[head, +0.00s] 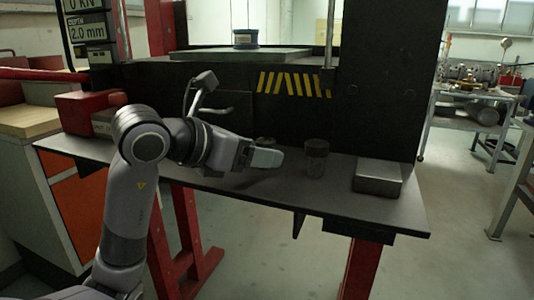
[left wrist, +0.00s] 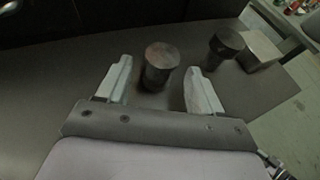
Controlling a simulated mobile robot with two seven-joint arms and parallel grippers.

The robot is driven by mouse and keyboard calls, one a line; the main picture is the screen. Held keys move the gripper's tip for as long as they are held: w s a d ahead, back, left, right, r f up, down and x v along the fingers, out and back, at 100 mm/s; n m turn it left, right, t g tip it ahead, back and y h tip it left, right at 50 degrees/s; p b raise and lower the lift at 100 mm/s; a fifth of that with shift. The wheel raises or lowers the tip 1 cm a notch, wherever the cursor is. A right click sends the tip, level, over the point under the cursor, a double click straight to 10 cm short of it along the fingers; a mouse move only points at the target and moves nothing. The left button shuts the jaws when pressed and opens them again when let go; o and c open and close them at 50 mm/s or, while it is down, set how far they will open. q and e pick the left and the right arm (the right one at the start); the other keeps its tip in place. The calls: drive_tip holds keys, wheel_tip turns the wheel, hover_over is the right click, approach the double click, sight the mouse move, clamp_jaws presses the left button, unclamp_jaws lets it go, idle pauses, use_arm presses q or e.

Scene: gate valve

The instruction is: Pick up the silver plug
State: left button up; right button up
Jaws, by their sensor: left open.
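The plug (left wrist: 160,62), a short dull grey metal cylinder, stands upright on the dark shelf in the left wrist view. In the head view only its top (head: 264,141) shows behind my left gripper (head: 268,158). In the left wrist view my left gripper (left wrist: 158,84) is open, with one pale finger on each side of the plug and gaps between. The plug lies at or just beyond the fingertips; I cannot tell how deep it is between them. My right gripper is not in view.
A darker capped cylinder (head: 316,160) stands to the right of the plug, with a grey metal block (head: 378,177) further right, near the shelf's end. The black press frame (head: 375,80) rises behind. The shelf's front strip (head: 290,199) is bare.

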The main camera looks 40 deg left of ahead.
use_arm(q)
drive_tip(key=shift+x, duration=1.55)
drive_tip(key=shift+r, duration=0.1)
clamp_jaws()
